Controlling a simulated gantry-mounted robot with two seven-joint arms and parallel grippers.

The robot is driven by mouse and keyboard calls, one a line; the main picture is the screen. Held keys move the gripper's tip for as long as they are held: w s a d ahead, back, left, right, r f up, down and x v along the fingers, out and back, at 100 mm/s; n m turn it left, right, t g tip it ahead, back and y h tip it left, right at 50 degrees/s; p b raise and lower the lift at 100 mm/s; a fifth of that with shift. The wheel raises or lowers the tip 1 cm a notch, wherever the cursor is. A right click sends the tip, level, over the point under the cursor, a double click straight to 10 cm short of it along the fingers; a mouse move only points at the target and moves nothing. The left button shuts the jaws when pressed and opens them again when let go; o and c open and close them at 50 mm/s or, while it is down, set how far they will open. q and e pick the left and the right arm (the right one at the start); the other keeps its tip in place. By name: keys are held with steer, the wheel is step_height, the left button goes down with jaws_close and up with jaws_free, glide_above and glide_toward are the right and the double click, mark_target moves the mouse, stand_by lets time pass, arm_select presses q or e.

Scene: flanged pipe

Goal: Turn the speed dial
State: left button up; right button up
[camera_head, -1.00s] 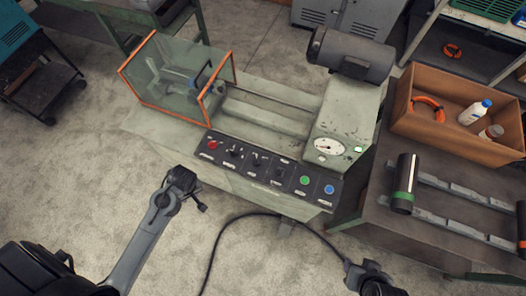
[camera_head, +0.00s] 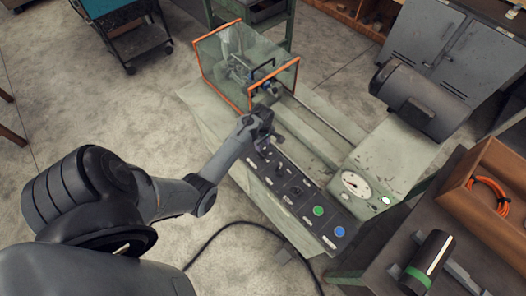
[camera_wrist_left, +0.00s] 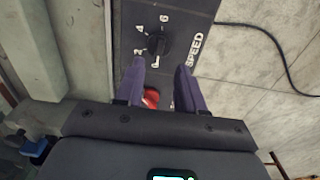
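The speed dial (camera_wrist_left: 157,43) is a dark round knob on the black control panel (camera_wrist_left: 185,20), with numbers around it and SPEED printed beside it. Which number it points to is not clear. My left gripper (camera_wrist_left: 160,63) is open, its two purple fingers apart with their tips just short of the dial, one to each side. No contact shows. A red button (camera_wrist_left: 151,97) is between the fingers, partly hidden. In the head view my left gripper (camera_head: 263,120) is over the far-left end of the panel and hides the controls there. My right gripper is not in view.
A green button (camera_head: 318,211) and a blue button (camera_head: 339,231) are farther along the panel. A gauge (camera_head: 355,184) sits above them. An orange-framed clear guard (camera_head: 232,65) stands close behind my left gripper. A black cable (camera_head: 225,222) lies on the floor.

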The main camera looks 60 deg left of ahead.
mark_target(263, 152)
arm_select(q)
steer(key=shift+f+b, duration=0.45)
steer(key=shift+f, duration=3.05)
steer(key=shift+c, duration=0.4)
jaws_close()
